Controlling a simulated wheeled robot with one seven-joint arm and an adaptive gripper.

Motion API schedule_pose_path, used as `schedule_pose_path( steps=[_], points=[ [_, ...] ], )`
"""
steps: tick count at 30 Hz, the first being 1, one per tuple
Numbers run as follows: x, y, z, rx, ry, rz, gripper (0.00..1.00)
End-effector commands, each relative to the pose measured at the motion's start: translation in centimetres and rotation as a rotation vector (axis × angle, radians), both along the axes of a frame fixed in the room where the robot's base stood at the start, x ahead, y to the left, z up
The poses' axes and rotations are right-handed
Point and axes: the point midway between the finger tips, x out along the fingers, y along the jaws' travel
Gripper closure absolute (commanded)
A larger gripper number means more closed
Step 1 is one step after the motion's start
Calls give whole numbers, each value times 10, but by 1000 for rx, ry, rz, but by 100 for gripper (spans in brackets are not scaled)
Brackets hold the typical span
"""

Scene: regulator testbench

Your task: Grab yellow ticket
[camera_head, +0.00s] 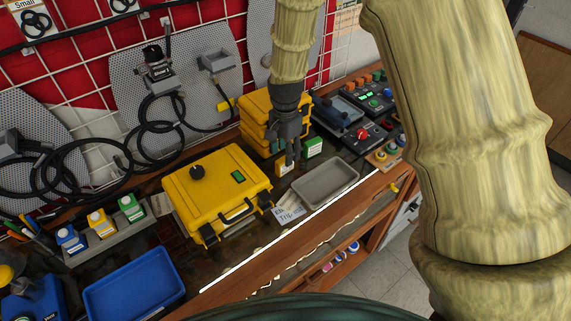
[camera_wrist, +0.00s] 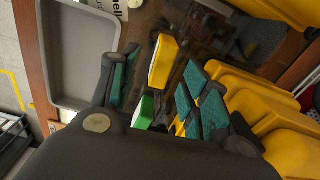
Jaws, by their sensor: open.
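A small block with a yellow face and a pale side, which looks like the yellow ticket (camera_head: 283,168), stands on the bench under my gripper. My gripper (camera_head: 289,156) points down over it, between the yellow cases and the grey tray. In the wrist view the yellow ticket (camera_wrist: 161,62) shows just beyond and between the green-padded fingers of my gripper (camera_wrist: 157,86). The fingers are apart, and I cannot tell whether either touches it. A similar green block (camera_head: 312,147) stands just behind, partly hidden in the wrist view (camera_wrist: 143,112).
A grey tray (camera_head: 325,183) lies close on the right. A large yellow case (camera_head: 216,192) is on the left, with stacked yellow cases (camera_head: 258,116) behind. Another yellow block (camera_head: 101,223) stands in a rack between blue and green ones. Control boxes (camera_head: 363,134) sit at the back right.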

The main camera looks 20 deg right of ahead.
Motion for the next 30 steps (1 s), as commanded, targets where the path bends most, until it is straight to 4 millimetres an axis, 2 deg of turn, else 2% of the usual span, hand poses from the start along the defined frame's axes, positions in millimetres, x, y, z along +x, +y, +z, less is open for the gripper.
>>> schedule_pose_path(
  steps=[4, 12, 19, 30],
  points=[
    [1, 0, -9, 0, 7, -1, 54],
    [-9, -1, -31, 0, 4, -2, 54],
    [-5, 0, -53, -1, 6, -2, 54],
    [-5, 0, -57, 0, 5, -2, 55]
  ],
)
